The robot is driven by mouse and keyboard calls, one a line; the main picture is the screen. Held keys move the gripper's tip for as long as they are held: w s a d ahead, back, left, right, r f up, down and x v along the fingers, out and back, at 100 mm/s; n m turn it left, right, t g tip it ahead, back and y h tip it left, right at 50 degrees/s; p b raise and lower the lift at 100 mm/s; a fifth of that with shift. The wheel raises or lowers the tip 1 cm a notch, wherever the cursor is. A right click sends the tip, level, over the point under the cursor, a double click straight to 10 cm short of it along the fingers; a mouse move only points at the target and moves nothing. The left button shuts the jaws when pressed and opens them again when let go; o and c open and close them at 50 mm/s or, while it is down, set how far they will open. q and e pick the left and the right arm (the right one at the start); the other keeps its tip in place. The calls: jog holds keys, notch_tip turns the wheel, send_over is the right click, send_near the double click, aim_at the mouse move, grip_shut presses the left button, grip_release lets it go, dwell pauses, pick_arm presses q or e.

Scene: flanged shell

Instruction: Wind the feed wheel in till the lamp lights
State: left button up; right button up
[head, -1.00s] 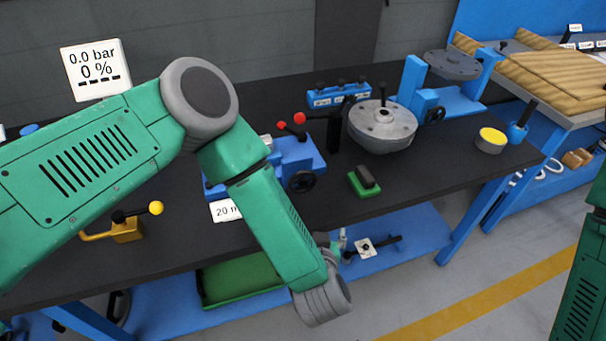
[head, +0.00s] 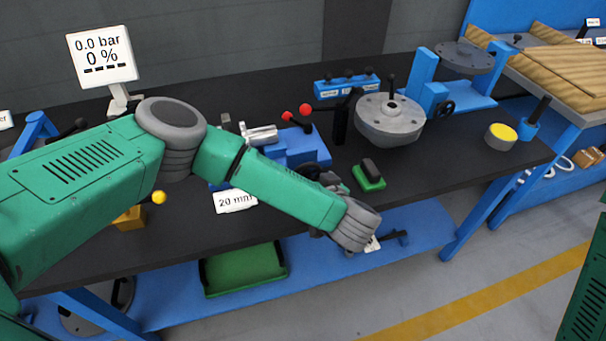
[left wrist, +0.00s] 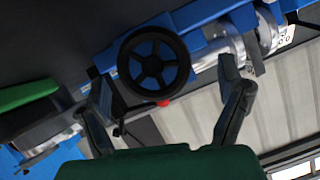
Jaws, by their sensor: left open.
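The feed wheel (left wrist: 153,60) is a black spoked handwheel on the front of a blue vise-like unit (head: 300,145). In the head view the wheel is mostly hidden behind my left forearm. My left gripper (left wrist: 165,80) is open and empty. In the left wrist view its two fingers stand apart on either side of the wheel, one lower left and one right. I cannot tell how far the wheel lies beyond the fingertips. In the head view this gripper is largely hidden by my wrist. I cannot make out a lit lamp. My right gripper is not in view.
A grey flanged shell (head: 390,118) and a green-based block (head: 368,177) are to the right. A display (head: 102,57) reads 0.0 bar, 0 %. A "20 mm" card (head: 235,201) lies in front. A yellow-knobbed lever (head: 158,197) is at left.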

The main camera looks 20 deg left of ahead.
aim_at(304, 172)
pick_arm(q)
jog(key=shift+w+a+f, duration=0.1)
jog(key=shift+w+f, duration=0.1)
jog(key=shift+w, duration=0.3)
jog(key=shift+w+f, duration=0.25)
jog(key=shift+w, duration=0.45)
jog(key=shift+a+f, duration=0.1)
jog(key=shift+a, duration=0.7)
jog(key=c, duration=0.4)
jog(key=shift+w+f, duration=0.1)
jog(key=c, duration=0.7)
jog(key=shift+d, duration=0.5)
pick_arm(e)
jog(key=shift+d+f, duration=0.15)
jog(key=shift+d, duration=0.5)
